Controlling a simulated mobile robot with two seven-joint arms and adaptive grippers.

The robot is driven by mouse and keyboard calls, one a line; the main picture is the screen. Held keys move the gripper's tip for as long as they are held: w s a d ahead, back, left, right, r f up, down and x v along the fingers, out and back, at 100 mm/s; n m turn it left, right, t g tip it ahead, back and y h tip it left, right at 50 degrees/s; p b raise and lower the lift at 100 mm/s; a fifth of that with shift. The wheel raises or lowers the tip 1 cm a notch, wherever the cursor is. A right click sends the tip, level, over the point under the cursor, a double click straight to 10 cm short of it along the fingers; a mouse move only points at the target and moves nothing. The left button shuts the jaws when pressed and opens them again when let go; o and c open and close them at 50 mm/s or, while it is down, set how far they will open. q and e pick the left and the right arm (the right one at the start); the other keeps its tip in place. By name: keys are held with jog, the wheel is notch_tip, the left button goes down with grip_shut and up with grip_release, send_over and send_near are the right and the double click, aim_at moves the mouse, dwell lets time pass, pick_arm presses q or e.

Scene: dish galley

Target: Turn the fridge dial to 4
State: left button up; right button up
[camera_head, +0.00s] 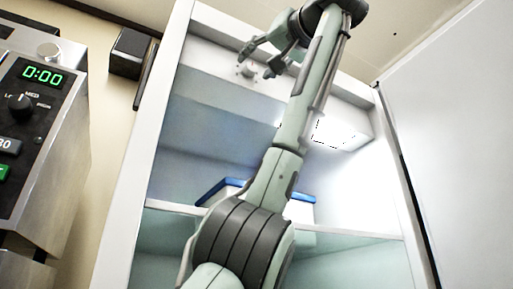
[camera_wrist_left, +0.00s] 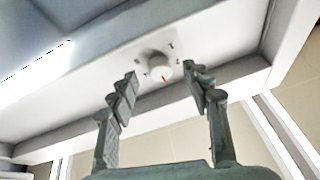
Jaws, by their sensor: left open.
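In the head view the dial (camera_head: 248,70) shows between the fingers of my left gripper (camera_head: 250,65). My left gripper (camera_wrist_left: 162,84) is open in the left wrist view, one finger on each side of the dial. I see gaps between the fingers and the dial; nothing is gripped. My right gripper is not in view.
A box with a blue lid (camera_head: 216,191) sits on the fridge shelf (camera_head: 345,234), partly behind my left arm. A lit lamp housing (camera_head: 340,131) hangs beside my forearm. The open door (camera_head: 455,130) stands right. A steel appliance (camera_head: 65,110) reading 0:00 stands left.

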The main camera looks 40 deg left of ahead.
pick_arm(q)
jog(key=shift+x, duration=0.95)
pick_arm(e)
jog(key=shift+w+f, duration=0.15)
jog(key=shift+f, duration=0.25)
pick_arm(q)
jog(key=shift+c, duration=0.6)
grip_shut()
jog(key=shift+m, duration=0.3)
